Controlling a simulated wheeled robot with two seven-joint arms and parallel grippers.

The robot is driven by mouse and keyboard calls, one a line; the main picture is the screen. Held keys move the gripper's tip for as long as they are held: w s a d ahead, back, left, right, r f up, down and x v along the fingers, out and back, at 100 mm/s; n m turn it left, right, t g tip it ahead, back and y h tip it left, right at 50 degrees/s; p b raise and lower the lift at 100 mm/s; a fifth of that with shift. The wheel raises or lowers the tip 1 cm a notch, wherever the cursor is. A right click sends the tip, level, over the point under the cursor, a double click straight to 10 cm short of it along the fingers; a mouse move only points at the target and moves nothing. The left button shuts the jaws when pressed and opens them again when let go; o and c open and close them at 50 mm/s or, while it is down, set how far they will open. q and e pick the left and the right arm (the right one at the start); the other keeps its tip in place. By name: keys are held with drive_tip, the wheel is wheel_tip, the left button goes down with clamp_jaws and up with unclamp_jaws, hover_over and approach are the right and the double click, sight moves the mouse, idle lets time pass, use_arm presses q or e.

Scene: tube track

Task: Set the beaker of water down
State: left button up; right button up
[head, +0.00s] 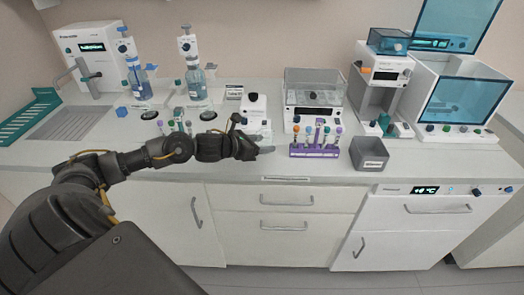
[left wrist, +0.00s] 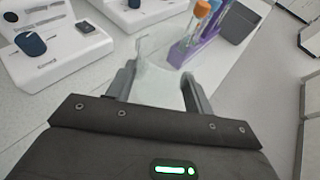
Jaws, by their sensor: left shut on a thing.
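My left gripper (head: 262,150) reaches over the front of the bench from the left. In the left wrist view its two fingers (left wrist: 160,92) are closed on the sides of a clear glass beaker (left wrist: 155,68). The beaker also shows faintly in the head view (head: 262,133), just behind the gripper and close over the white bench top (head: 225,163). It looks about upright. I cannot tell whether its base touches the bench, and the water level is not clear. My right gripper is out of view.
A purple tube rack (head: 314,151) with several capped tubes stands just right of the beaker. A grey bin (head: 369,154) is further right. A small white device (head: 253,107) and a clear-lidded machine (head: 314,94) stand behind. The bench's front strip is clear.

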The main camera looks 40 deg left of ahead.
use_arm(q)
drive_tip(key=f, duration=0.1)
drive_tip(key=f+p, duration=0.1)
drive_tip(key=f, duration=0.1)
drive_tip(key=shift+w+a+f+p, duration=0.1)
drive_tip(key=shift+w+a+p, duration=0.1)
drive_tip(key=shift+p, duration=0.1)
drive_tip(key=shift+f, duration=0.2)
drive_tip(key=shift+d, duration=0.1)
drive_tip(key=shift+f+b, duration=0.2)
drive_tip(key=shift+b, duration=0.1)
drive_tip(key=o, duration=1)
